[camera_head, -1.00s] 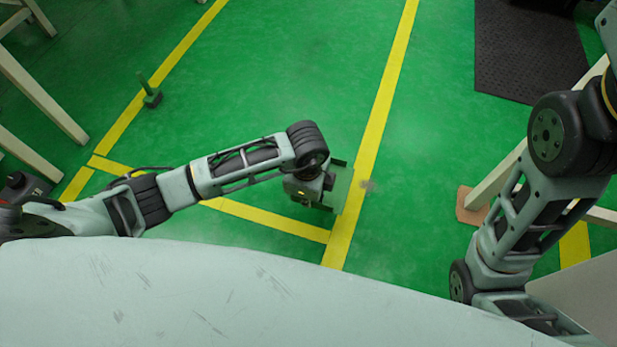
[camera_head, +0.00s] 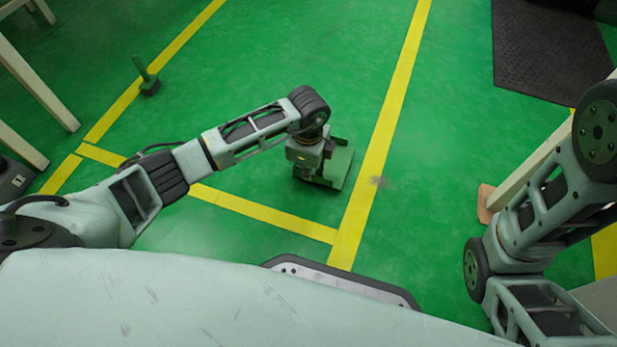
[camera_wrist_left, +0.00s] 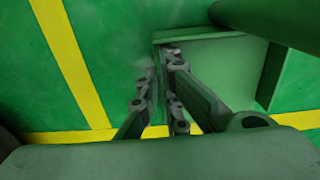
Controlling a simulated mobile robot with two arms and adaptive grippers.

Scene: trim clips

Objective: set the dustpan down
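The green dustpan (camera_head: 341,168) is at my left gripper (camera_head: 322,168) in the head view, just left of the long yellow line. It looks low, at or close to the floor; I cannot tell if it touches. In the left wrist view its broad plate (camera_wrist_left: 215,65) and side wall show, with a thick green bar at the top right. The fingers of the left gripper (camera_wrist_left: 162,85) stand close together on either side of the dustpan's wall and appear shut on it. In the head view the wrist hides part of the dustpan. My right gripper is out of view.
A small green brush (camera_head: 148,82) stands on the floor at the left. Pale table legs (camera_head: 35,80) stand at the left, and a dark mat (camera_head: 550,50) lies at the upper right. Open green floor surrounds the dustpan.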

